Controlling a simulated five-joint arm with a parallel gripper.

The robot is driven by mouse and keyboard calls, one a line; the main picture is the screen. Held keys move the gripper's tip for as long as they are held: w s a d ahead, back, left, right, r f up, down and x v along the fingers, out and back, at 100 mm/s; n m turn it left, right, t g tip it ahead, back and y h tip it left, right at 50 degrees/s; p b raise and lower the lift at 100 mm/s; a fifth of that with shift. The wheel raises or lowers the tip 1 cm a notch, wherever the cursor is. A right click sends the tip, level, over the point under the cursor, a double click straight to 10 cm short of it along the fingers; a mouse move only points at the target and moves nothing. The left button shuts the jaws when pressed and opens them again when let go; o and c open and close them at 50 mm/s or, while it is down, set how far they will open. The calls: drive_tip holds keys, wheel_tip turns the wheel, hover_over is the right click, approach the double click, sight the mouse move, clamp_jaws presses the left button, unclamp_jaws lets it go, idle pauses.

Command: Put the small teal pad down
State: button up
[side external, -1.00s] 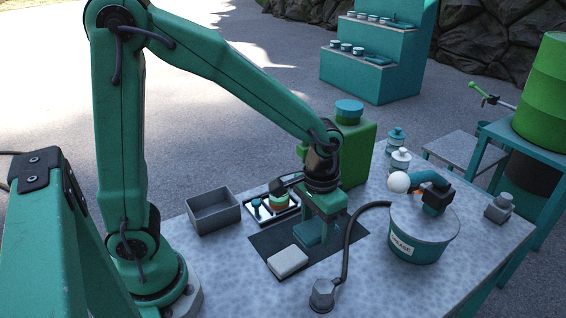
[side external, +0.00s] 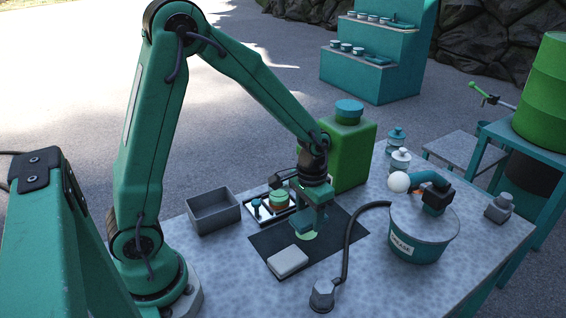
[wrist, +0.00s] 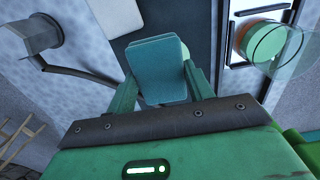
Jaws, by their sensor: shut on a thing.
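The small teal pad (wrist: 157,70) is held between the two fingers of my gripper (wrist: 160,88) in the wrist view. In the side external view the teal pad (side external: 303,221) shows below my gripper (side external: 312,213), over the dark mat (side external: 262,243). A pale green round patch (side external: 306,235) shows on the mat just under the pad. The pad looks slightly above it, though the gap is hard to judge. In the wrist view the pad hides most of this patch.
A pale grey block (side external: 288,262) lies on the mat's front part. A black tray (side external: 262,213) with a banded round pot (side external: 279,199) is left of my gripper. A grey bin (side external: 213,213), green canister (side external: 351,150), grease tub (side external: 420,235) and dark hose (side external: 347,250) stand around.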

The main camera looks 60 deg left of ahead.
sight(307, 223)
drive_tip(key=shift+w+a+f, duration=0.3)
drive_tip(key=shift+a+f, duration=0.05)
drive_tip(key=shift+a, duration=0.15)
drive_tip(key=shift+w+a+f, duration=0.25)
drive_tip(key=shift+a+f, duration=0.05)
drive_tip(key=shift+a, duration=0.2)
drive_tip(key=shift+f, duration=2)
drive_tip(key=shift+f, duration=0.15)
drive_tip(key=o, duration=1)
wheel_tip(307, 223, up, 12)
drive_tip(key=shift+f, duration=0.1)
drive_tip(key=shift+r, duration=0.25)
